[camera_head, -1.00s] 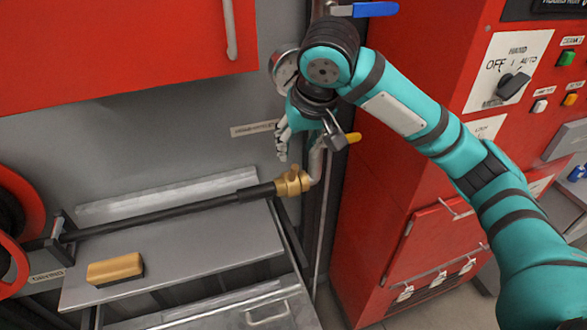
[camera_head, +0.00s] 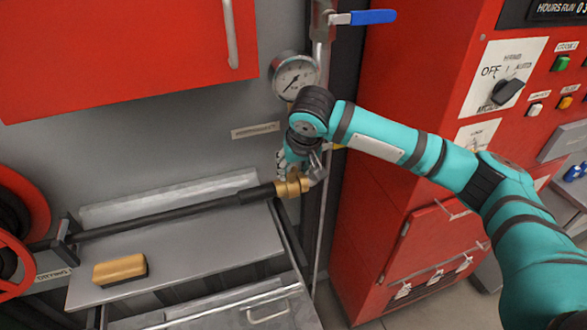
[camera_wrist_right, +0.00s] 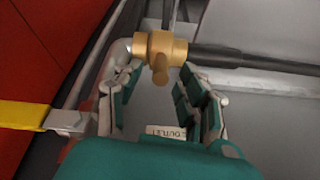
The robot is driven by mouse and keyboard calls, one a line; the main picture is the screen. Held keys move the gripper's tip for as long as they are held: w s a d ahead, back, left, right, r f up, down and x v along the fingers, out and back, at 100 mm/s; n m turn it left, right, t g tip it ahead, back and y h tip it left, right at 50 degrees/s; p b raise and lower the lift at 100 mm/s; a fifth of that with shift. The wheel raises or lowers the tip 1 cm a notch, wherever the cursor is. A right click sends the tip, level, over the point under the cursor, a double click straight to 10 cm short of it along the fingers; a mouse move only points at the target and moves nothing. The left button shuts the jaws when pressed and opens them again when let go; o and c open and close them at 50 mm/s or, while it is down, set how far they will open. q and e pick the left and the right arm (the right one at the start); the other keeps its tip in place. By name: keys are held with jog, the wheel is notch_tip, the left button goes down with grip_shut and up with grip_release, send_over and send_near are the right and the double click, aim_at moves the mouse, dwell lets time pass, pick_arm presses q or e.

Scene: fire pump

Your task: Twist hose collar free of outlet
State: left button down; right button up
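The brass hose collar (camera_head: 292,186) sits at the end of the black hose (camera_head: 180,213), against the grey outlet pipe on the right. In the right wrist view the collar (camera_wrist_right: 160,50) shows a lug pointing toward me. My right gripper (camera_head: 284,168) is just above the collar. Whether a fingertip touches the collar I cannot tell. My left gripper is not in view.
A yellow lever (camera_wrist_right: 25,115) is beside my right gripper. A pressure gauge (camera_head: 294,76) and a blue-handled valve (camera_head: 372,16) are above. A red control cabinet (camera_head: 400,80) stands right. A yellow-topped block (camera_head: 119,269) lies on the grey shelf (camera_head: 200,262).

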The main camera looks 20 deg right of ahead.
aim_at(291, 185)
jog(key=shift+x, duration=1.4)
jog(key=shift+c, duration=0.5)
grip_shut()
